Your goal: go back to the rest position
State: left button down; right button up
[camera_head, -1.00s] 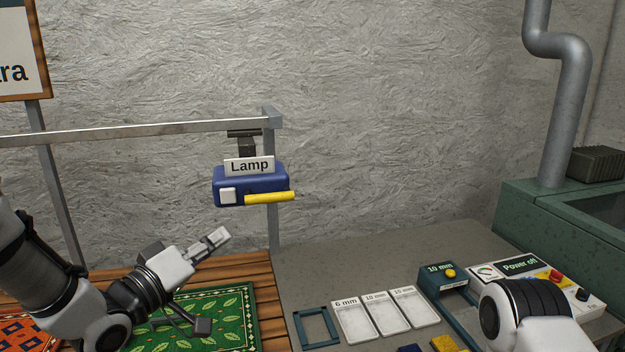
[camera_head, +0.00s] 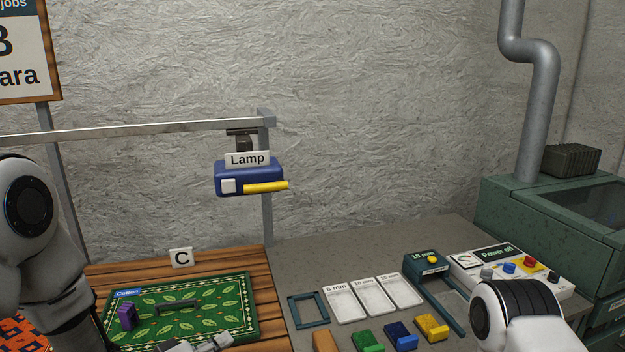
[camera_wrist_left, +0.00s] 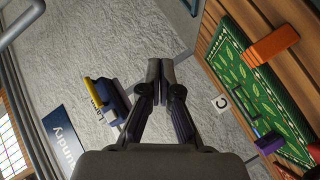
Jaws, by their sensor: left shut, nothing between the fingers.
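My left arm comes in at the left edge of the head view. My left gripper (camera_head: 218,341) is at the bottom edge, just in front of the green leaf-patterned rug (camera_head: 245,320), and is partly cut off. In the left wrist view its two dark fingers (camera_wrist_left: 160,72) are together with nothing between them. My right arm shows only as a white and black link at the lower right; its gripper is out of view.
The rug lies on a wooden bench (camera_head: 262,290) with a purple block (camera_head: 126,316) and a dark handle (camera_head: 177,305) on it. A blue lamp (camera_head: 250,176) hangs above. White trays (camera_head: 345,305), coloured blocks (camera_head: 400,332) and a control panel (camera_head: 505,265) stand to the right.

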pick_arm(q)
jog(key=s+a+f+g+y, duration=0.1)
jog(key=s+f+g, duration=0.1)
jog(key=s+f, duration=0.45)
jog(key=s+a+f+g+y, duration=0.1)
jog(key=s+f+g+y, duration=0.2)
jog(key=f, duration=0.7)
jog(key=s+a+f+g, duration=0.1)
jog(key=s+f+g, duration=0.1)
jog(key=s+f, duration=0.5)
jog(key=s+a+f+m+g+y, duration=0.1)
jog(key=s+a+f+m+g, duration=0.1)
jog(key=s, duration=0.4)
jog(key=s+a+f+m+g+y, duration=0.2)
jog(key=s+a+f+g, duration=0.1)
jog(key=s, duration=0.4)
jog(key=shift+f, duration=0.3)
